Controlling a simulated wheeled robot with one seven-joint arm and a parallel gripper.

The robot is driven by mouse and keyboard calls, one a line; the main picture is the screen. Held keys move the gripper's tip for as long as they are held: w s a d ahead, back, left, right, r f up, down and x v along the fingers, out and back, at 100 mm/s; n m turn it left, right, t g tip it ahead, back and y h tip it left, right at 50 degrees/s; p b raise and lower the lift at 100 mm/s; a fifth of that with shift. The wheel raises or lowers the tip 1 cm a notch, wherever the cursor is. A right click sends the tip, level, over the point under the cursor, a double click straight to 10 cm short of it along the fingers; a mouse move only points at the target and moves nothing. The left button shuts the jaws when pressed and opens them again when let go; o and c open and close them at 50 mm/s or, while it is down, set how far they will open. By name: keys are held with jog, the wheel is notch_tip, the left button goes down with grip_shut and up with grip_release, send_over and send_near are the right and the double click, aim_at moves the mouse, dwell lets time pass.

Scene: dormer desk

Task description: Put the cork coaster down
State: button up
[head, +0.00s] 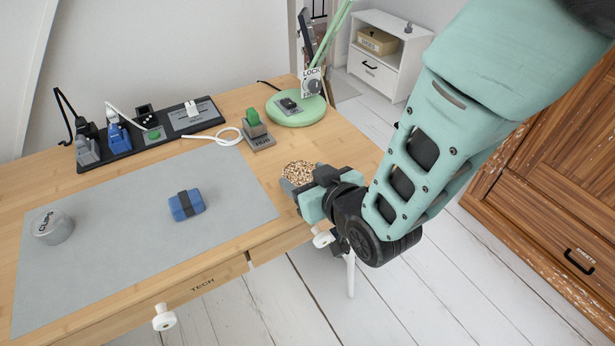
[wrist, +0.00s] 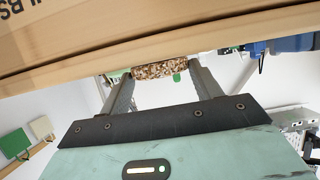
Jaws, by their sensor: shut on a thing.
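The cork coaster (head: 299,172) is a speckled brown disc, near the right front part of the desk (head: 335,140). My gripper (head: 303,186) is shut on it, with the arm reaching in from the right. In the wrist view the coaster (wrist: 163,69) shows edge-on as a speckled band between my two fingers (wrist: 162,84). It looks roughly level. Whether its underside touches the desk cannot be told. Part of the coaster is hidden by the gripper in the head view.
A hub block (head: 258,137), a green lamp base (head: 296,110) and a power strip (head: 150,135) stand behind. Bare wood shows right of the mat.

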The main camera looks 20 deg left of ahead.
jog(key=shift+f, duration=0.2)
jog(key=o, duration=1)
jog(key=shift+r, duration=0.1)
jog(key=shift+r, duration=0.1)
jog(key=shift+s+d+r, duration=0.1)
jog(key=shift+d, duration=0.05)
jog(key=p+v, duration=0.2)
jog(key=v, duration=0.9)
jog(key=shift+s+d+r, duration=0.15)
jog(key=shift+s+d, duration=0.05)
